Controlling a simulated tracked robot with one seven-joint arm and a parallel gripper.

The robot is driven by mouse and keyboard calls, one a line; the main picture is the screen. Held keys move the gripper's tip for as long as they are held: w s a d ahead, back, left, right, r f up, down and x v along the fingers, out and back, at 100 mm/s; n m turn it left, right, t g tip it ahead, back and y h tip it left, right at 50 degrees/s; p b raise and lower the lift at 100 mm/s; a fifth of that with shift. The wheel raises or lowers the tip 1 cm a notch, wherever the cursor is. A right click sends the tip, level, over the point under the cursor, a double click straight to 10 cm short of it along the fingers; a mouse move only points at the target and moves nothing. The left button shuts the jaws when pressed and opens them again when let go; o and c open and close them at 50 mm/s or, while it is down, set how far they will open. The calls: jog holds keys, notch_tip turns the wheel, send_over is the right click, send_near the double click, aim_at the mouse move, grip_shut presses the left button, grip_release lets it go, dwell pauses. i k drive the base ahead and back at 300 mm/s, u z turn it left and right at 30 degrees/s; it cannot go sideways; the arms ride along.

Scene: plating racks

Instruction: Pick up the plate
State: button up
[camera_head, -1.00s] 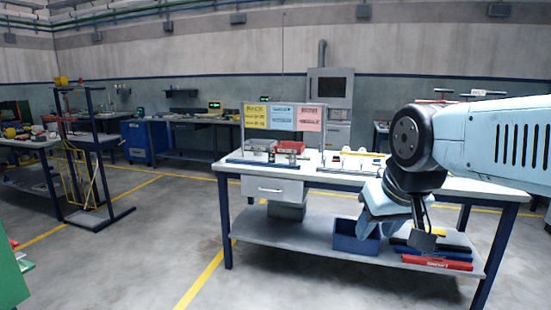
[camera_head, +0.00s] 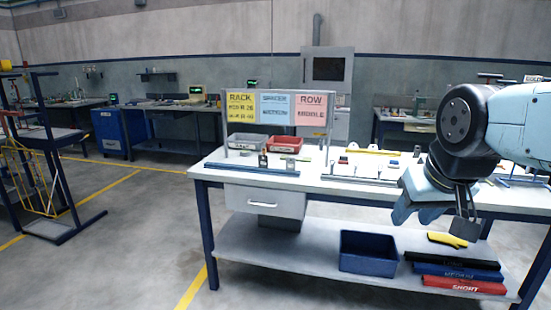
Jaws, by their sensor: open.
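No plate can be told for certain among the small parts on the white workbench (camera_head: 330,186). Small upright metal parts and low blue-grey rails (camera_head: 358,180) stand on its top, too small to identify. My gripper (camera_head: 462,222) hangs at the right, in front of the bench's front edge in the picture. It is open, and nothing shows between its fingers. My arm and gripper hide part of the bench's right side.
Yellow, blue and pink sign cards (camera_head: 275,108) stand at the bench's back left, near a grey bin (camera_head: 247,142) and a red bin (camera_head: 285,145). The lower shelf (camera_head: 300,250) holds a blue bin (camera_head: 367,252) and coloured bars (camera_head: 463,288). Floor is clear at front left.

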aim_at(263, 164)
jog(key=u, duration=0.05)
jog(key=i, duration=1.7)
jog(key=u, duration=0.15)
